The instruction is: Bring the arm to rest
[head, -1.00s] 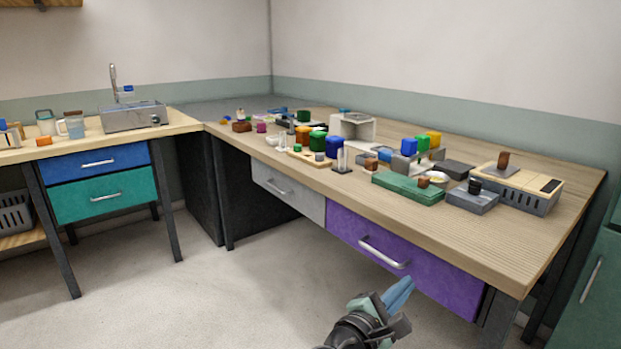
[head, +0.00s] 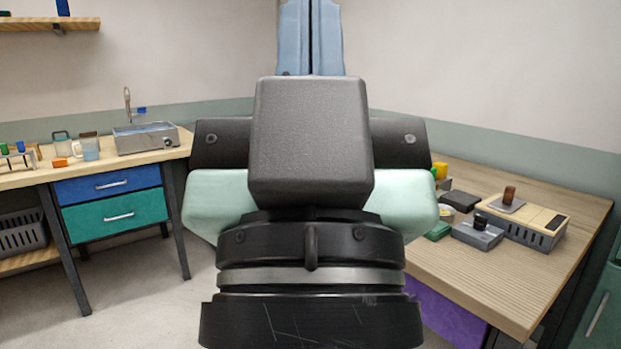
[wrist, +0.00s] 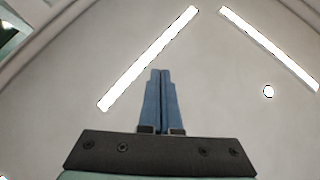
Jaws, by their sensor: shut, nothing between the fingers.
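My gripper (head: 311,38) stands upright and large in the middle of the head view, its blue fingers pointing up. The fingers are together with nothing between them. In the wrist view my gripper (wrist: 160,75) also shows shut and empty, with the ceiling and two bright strip lights behind it.
The right wooden workbench (head: 540,265) holds a grey and cream box (head: 525,220) and several small blocks. The left bench (head: 110,160) carries a metal sink (head: 146,138), a jug (head: 88,147) and drawers below. Pale floor shows between the benches.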

